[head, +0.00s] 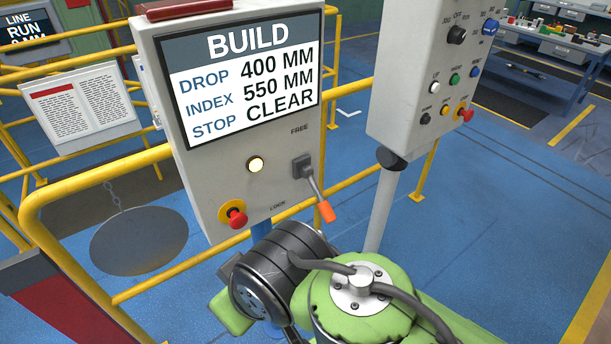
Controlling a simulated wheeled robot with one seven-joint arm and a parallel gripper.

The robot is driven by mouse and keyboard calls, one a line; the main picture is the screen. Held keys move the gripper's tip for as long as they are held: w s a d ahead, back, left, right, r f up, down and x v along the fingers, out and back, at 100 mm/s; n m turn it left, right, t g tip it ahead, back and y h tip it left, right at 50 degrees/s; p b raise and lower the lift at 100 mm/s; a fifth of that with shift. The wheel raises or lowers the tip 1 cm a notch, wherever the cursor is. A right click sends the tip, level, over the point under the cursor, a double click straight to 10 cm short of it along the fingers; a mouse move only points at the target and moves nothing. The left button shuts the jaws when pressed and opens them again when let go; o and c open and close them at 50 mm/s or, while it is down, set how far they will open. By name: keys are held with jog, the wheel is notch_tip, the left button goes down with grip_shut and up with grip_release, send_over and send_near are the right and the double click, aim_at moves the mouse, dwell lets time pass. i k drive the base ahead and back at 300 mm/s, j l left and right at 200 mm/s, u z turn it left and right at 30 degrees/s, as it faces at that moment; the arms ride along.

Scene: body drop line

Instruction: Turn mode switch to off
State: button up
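The grey control box (415,85) stands on a post at the upper right, turned at an angle to me. Near its top is a black rotary switch (457,35) with small lettering above it that seems to read JOG, OFF and RUN. I cannot tell which way its pointer faces. A blue knob (490,27) sits to its right. My gripper is out of view; only green and dark links of my arm show at the bottom centre, below the boxes.
Left of it stands a display box (190,175) reading BUILD, with a lit button, a red mushroom button (237,217) and an orange-tipped lever (325,210). Yellow rails (105,172) run behind. Blue floor is clear at right. A workbench (560,55) stands at the back right.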

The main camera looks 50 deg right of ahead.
aim_at(457, 36)
jog(key=z, duration=1.65)
